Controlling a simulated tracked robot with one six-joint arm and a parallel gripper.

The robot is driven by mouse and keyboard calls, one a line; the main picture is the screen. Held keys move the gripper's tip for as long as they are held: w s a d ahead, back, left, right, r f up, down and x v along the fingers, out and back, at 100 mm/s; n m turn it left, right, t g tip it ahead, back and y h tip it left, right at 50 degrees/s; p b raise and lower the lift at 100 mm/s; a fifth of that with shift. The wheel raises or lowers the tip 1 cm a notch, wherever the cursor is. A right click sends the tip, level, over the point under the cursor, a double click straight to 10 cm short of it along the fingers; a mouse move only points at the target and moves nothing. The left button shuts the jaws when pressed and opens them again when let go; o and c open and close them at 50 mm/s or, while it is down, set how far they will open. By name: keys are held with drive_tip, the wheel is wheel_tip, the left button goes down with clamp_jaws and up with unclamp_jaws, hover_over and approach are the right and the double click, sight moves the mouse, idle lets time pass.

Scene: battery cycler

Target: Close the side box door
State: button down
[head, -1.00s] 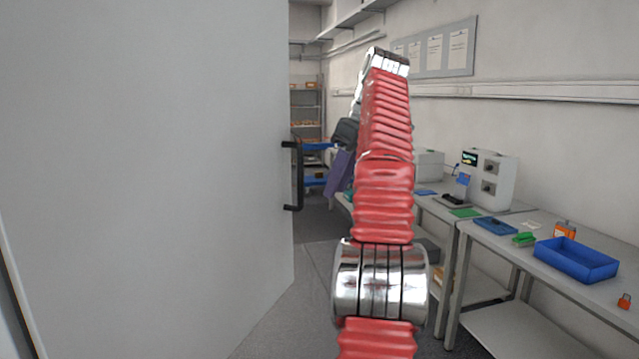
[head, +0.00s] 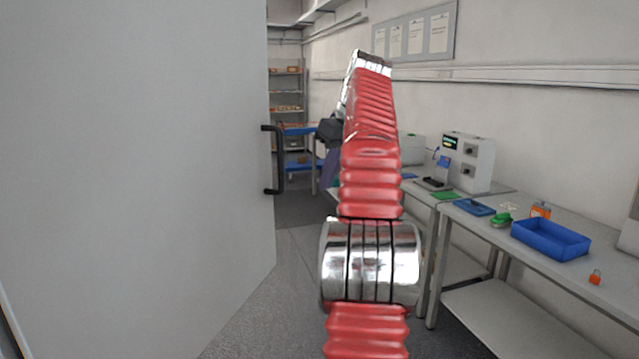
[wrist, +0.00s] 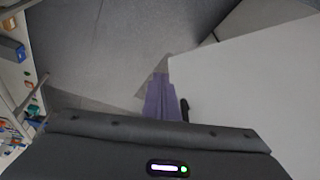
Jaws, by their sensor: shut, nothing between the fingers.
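The large light grey door (head: 130,170) stands open and fills the left of the head view. Its black bar handle (head: 278,160) is near its right edge. My gripper (head: 330,167), with purple fingers, is right of the handle in the head view, partly hidden behind my red arm. In the wrist view, my gripper (wrist: 160,78) is shut and empty, pointing toward the floor, close beside the door (wrist: 255,95). The handle (wrist: 184,110) shows as a dark strip just right of the fingers. I cannot tell whether they touch.
Workbenches run along the right wall, with a blue bin (head: 550,240), a green item (head: 501,221) and a white instrument (head: 467,162). A blue cart (head: 300,148) and a shelf (head: 287,100) stand at the back. Grey floor (head: 265,310) is clear between door and benches.

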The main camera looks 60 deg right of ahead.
drive_tip(key=w+a+f+m+h, duration=0.1)
drive_tip(key=w+a+f+m, duration=0.1)
drive_tip(key=a+f, duration=0.65)
drive_tip(key=w+a+f+m, duration=0.2)
drive_tip(key=a+f, duration=0.3)
drive_tip(key=a, duration=0.6)
drive_tip(key=s+a+f+n, duration=0.2)
drive_tip(key=s+a+f, duration=0.1)
drive_tip(key=a, duration=0.7)
drive_tip(key=s+a+f+n+y, duration=0.1)
drive_tip(key=s+a+f, duration=0.3)
drive_tip(key=a, duration=0.7)
drive_tip(key=s+a+f+n+t, duration=0.1)
drive_tip(key=s+a+f+n, duration=0.2)
drive_tip(key=s+a, duration=0.3)
drive_tip(key=a+f, duration=0.1)
drive_tip(key=a, duration=0.3)
drive_tip(key=shift+a+f+n, duration=0.15)
drive_tip(key=shift+n, duration=0.25)
